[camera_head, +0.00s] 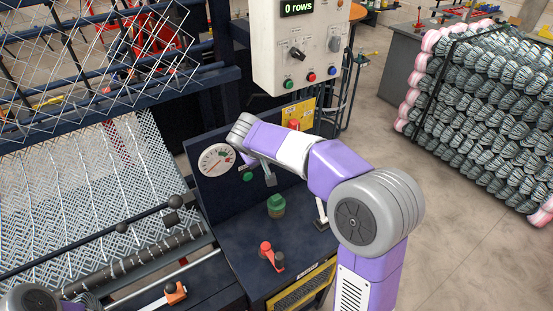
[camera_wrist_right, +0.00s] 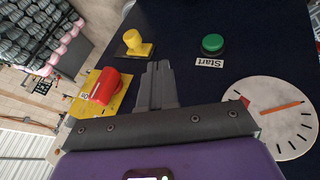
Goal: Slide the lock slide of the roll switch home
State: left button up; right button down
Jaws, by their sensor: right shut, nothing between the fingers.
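My right gripper (camera_head: 270,180) is in front of the dark machine panel and shows at close range in the right wrist view (camera_wrist_right: 157,66). Its grey fingers are together and empty. Just beyond the fingertips in the wrist view is a yellow knob (camera_wrist_right: 137,45) on a small dark plate, apart from them. Left of the fingers is a red knob (camera_wrist_right: 101,85) on a yellow plate (camera_wrist_right: 85,108); it also shows in the head view (camera_head: 293,125), above my right arm. No part is clearly labelled as the roll switch's lock slide. My left gripper is out of frame.
A green Start button (camera_wrist_right: 213,44) and a round gauge (camera_wrist_right: 272,125) are on the panel right of the fingers. A green knob (camera_head: 277,205) and a red lever (camera_head: 266,250) stand on the console. The control box (camera_head: 300,45) hangs above.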

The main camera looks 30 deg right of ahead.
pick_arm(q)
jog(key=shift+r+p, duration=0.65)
pick_arm(e)
jog(key=w+d+f, duration=0.4)
jog(key=d+f, duration=0.3)
jog(key=f, duration=0.1)
jog(key=shift+d+f, duration=0.15)
jog(key=shift+d, duration=0.15)
jog(key=shift+w, duration=0.1)
